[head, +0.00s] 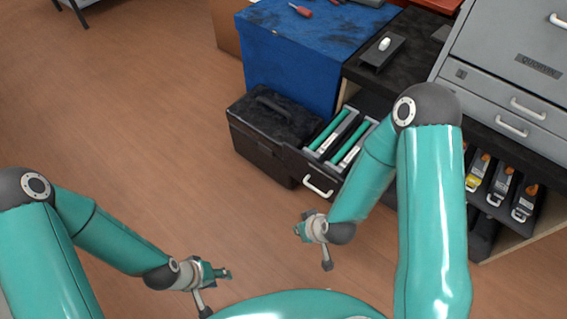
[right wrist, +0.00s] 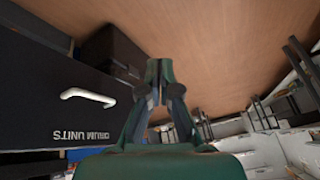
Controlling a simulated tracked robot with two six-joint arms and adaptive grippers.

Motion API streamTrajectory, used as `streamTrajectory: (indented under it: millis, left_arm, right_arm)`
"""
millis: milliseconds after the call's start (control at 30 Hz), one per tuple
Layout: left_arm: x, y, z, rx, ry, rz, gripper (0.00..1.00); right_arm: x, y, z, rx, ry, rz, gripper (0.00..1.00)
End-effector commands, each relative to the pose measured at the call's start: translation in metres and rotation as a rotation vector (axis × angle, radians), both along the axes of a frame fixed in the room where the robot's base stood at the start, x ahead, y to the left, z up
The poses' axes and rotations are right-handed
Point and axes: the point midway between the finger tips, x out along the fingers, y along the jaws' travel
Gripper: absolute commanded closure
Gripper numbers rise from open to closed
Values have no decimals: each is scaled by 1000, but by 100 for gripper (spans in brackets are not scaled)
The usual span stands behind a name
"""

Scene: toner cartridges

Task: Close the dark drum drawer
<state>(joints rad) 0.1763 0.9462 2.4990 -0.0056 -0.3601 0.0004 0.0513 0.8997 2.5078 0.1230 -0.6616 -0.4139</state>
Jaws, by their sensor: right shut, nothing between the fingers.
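The dark drum drawer (head: 297,165) stands pulled out under the black-topped bench in the head view, with green drum units (head: 347,141) inside. Its white handle (head: 318,187) is on the front. In the right wrist view the drawer front (right wrist: 50,75) shows upside down at the left, with the handle (right wrist: 88,97) and the label "DRUM UNITS". My right gripper (head: 299,230) is shut and empty, in front of the drawer and apart from it; its fingertips (right wrist: 160,70) meet in the wrist view. My left gripper (head: 222,273) is low at the left, far from the drawer; its jaws are too small to judge.
A black toolbox (head: 268,130) stands on the floor close beside the drawer's left side. A blue-covered box (head: 293,65) is behind it. A grey cabinet (head: 505,75) and several toner cartridges (head: 500,184) on a pulled-out shelf are at the right. The wooden floor (head: 140,130) at left is clear.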

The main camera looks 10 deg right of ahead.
Motion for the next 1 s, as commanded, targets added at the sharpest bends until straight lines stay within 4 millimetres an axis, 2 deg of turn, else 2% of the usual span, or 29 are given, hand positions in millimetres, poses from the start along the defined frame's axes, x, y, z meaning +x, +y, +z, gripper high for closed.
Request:
streamTrajectory:
  millis: [33,167,300,400,500,600,700,867,1000]
  left_arm:
    - [0,0,-42,0,1,0,60]
    - [0,0,-97,0,1,1,60]
    - [0,0,-152,0,1,1,60]
    - [0,0,-186,0,1,0,60]
    - [0,0,-211,0,0,0,60]
    - [0,0,-228,0,0,0,60]
    - [0,0,-236,0,0,0,60]
    - [0,0,-239,0,0,0,60]
    - [0,0,-239,0,0,0,60]
  right_arm:
    - [19,5,-28,-66,-114,76,100]
    - [66,12,-36,-302,-413,266,100]
    - [100,19,-27,-625,-691,431,100]
    - [112,24,-14,-870,-839,510,100]
    - [115,28,2,-1091,-936,557,100]
    - [114,31,16,-1264,-990,579,100]
    - [111,32,26,-1376,-1014,586,100]
    - [116,31,35,-1440,-1022,586,100]
    - [133,28,36,-1442,-1022,583,100]
